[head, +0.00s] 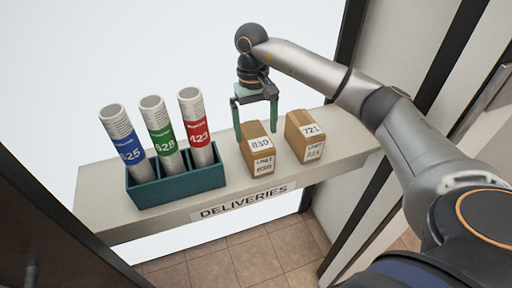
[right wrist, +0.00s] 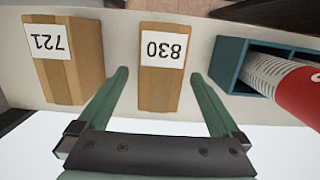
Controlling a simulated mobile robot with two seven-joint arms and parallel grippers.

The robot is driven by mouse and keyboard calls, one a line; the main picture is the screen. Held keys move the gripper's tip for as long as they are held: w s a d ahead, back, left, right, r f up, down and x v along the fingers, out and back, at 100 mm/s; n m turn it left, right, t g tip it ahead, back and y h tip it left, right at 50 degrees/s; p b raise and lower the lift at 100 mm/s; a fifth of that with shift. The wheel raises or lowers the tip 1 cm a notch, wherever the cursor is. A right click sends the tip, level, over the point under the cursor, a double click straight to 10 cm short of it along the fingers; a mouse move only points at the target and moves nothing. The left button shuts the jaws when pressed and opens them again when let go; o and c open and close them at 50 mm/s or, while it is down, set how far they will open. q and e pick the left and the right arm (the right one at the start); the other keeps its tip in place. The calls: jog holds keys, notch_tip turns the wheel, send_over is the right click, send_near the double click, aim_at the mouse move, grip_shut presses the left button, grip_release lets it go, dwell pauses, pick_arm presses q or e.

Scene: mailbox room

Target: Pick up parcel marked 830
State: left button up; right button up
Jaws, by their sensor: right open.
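The parcel marked 830 (head: 257,150) is a small brown box with white labels, standing on the deliveries shelf. My right gripper (head: 256,136) is open and points down, with its green fingers at the far end of this parcel. In the right wrist view, parcel 830 (right wrist: 163,62) lies between the two spread fingers (right wrist: 160,75), with a gap on each side. The fingers do not visibly touch it. My left gripper does not show in either view.
A second parcel marked 721 (head: 306,136) stands to the right on the shelf (head: 105,205). A teal holder (head: 178,187) with three mailing tubes in blue, green and red stands to the left. The shelf's front edge carries a DELIVERIES label (head: 243,202).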

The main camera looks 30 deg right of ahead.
aim_at(256, 145)
jog(key=shift+s+a+f, duration=0.1)
jog(key=shift+s+f, duration=0.1)
jog(key=shift+f, duration=1.3)
jog(key=shift+s+a+f, duration=0.1)
jog(key=shift+s+f, duration=0.05)
jog(key=shift+f, duration=1.3)
grip_shut()
jog(key=shift+r, duration=0.1)
